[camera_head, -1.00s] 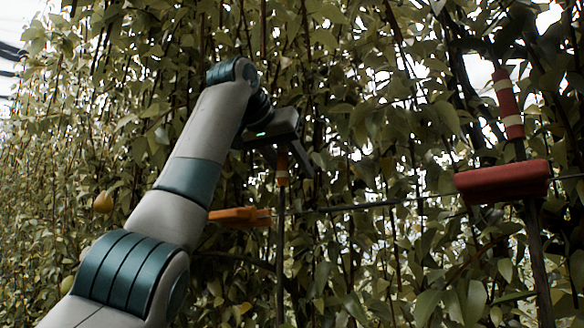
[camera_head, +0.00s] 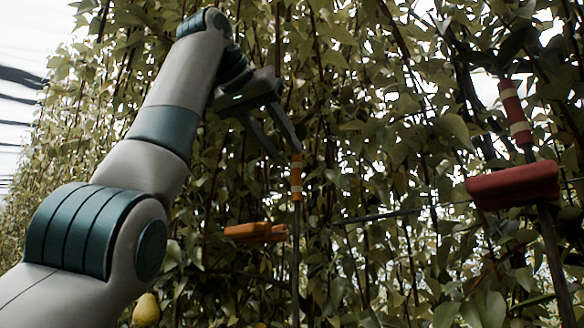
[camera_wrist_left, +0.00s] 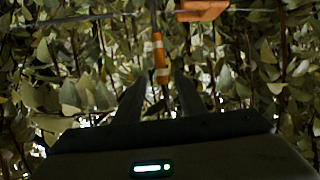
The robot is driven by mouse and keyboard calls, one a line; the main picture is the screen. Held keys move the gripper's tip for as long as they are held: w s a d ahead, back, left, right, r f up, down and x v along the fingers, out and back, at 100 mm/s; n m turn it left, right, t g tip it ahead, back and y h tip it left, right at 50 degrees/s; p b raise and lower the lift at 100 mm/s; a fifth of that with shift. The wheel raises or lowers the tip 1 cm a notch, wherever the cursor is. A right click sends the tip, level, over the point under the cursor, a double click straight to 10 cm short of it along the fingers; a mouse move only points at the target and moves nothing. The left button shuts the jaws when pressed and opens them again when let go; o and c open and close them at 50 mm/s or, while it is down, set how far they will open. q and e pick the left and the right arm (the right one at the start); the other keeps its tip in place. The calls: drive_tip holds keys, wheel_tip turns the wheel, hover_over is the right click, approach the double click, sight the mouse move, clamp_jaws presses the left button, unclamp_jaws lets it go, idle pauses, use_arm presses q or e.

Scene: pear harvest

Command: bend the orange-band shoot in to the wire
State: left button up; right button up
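The shoot with an orange-and-white band (camera_head: 296,177) stands upright in the middle of the head view. Its band also shows in the left wrist view (camera_wrist_left: 159,58), just beyond the gap between my fingertips. My left gripper (camera_head: 284,152) is open, its two fingers pointing down and right with the tips just above the band. In the left wrist view the fingers (camera_wrist_left: 160,80) are spread with nothing held. An orange clip (camera_head: 255,232) sits left of the shoot, apart from it, and shows in the left wrist view (camera_wrist_left: 202,10). The wire (camera_head: 380,215) runs behind, partly hidden by leaves.
A red clip (camera_head: 512,186) and a shoot with a red-and-white band (camera_head: 515,110) stand at the right. A yellow pear (camera_head: 146,310) hangs at the lower left. Dense leaves and stems fill the space behind the gripper.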

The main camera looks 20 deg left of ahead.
use_arm(q)
drive_tip(key=v, duration=0.4)
drive_tip(key=shift+s+r, duration=0.15)
drive_tip(key=shift+s, duration=0.05)
idle(0.3)
